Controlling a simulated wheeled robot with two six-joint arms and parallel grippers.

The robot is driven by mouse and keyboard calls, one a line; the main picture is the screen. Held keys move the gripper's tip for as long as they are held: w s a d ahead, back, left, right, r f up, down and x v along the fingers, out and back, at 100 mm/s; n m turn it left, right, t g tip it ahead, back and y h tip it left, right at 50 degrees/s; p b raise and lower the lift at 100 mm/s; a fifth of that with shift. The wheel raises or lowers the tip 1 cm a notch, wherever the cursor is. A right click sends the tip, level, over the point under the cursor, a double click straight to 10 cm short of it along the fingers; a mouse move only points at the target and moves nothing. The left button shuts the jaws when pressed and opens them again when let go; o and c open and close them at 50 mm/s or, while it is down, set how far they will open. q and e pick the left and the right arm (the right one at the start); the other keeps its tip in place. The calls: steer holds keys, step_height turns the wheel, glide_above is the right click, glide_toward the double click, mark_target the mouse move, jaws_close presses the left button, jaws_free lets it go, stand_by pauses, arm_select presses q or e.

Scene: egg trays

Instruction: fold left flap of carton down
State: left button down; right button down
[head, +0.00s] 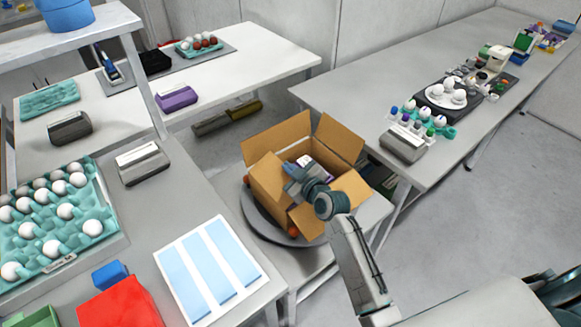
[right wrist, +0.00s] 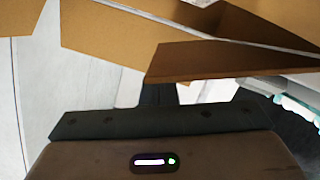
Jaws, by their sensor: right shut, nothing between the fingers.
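The open cardboard carton (head: 275,206) stands on a round grey turntable (head: 262,229). Its back flap (head: 277,137) and far right flap (head: 339,138) stand up and outward. The left flap (head: 265,172) stands tilted at the carton's left side, and another flap (head: 351,187) sticks out at the right front. My right gripper (head: 290,180) is shut and empty over the carton opening, close to the left flap; I cannot tell whether it touches. It hides part of the carton's inside. Brown carton panels (right wrist: 215,60) cross the top of the right wrist view. My left gripper is not in view.
A white item (head: 305,161) shows inside the carton. An egg tray (head: 107,245) and a blue-striped sheet (head: 207,268) lie on the left table. The right table (head: 350,87) carries vials and a plate of eggs. Small reddish objects lie by the carton's base.

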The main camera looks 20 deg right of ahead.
steer(key=shift+w+f, duration=0.1)
steer(key=shift+f, duration=0.15)
steer(key=shift+d+f, duration=0.15)
steer(key=shift+w+d+f+m+y+b, duration=0.1)
steer(key=shift+f+m+y+b, duration=0.1)
steer(key=shift+m, duration=0.3)
steer(key=shift+d+f+m+y+b, duration=0.1)
steer(key=shift+m+b, duration=0.05)
steer(key=shift+m, duration=0.35)
steer(key=shift+r, duration=0.1)
